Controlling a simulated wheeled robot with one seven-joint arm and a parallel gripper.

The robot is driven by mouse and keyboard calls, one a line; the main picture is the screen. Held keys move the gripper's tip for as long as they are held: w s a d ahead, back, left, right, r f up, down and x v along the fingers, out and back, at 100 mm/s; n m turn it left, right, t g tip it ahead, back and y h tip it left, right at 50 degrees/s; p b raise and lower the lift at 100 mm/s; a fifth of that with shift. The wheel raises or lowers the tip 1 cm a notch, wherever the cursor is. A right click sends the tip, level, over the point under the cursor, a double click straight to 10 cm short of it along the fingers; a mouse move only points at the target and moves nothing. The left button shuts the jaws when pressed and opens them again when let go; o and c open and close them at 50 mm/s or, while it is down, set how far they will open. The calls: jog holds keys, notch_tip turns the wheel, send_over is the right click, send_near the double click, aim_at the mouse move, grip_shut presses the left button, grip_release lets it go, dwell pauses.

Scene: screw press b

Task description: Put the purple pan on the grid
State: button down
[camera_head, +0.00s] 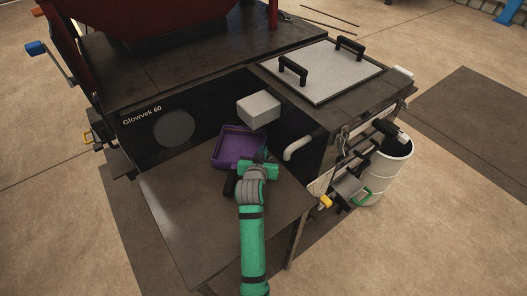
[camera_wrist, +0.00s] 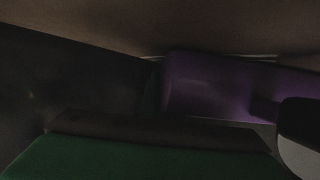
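The purple pan (camera_head: 228,150) is a shallow, open tray next to the dark front panel of the machine, at the back of the dark shelf. My gripper (camera_head: 259,157) is at the pan's right front corner, close to its rim. Whether it touches or grasps the pan is hidden by the wrist. In the dark wrist view the pan's purple side (camera_wrist: 210,85) fills the centre right, with a dark finger shape at the right edge overlapping it. The finger gap is not clear. I cannot make out a grid in either view.
The dark shelf (camera_head: 180,215) is clear in front and to the left. A grey box (camera_head: 258,107) juts out above the pan, and a pale bent pipe (camera_head: 298,148) is to its right. A pale lid (camera_head: 322,72) with two black handles lies on top. A white barrel (camera_head: 388,172) stands at right.

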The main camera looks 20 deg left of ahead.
jog(key=c, duration=2)
grip_release()
jog(key=shift+f, duration=0.15)
jog(key=shift+r, duration=0.2)
jog(key=v, duration=1.2)
jog(key=shift+f, duration=0.1)
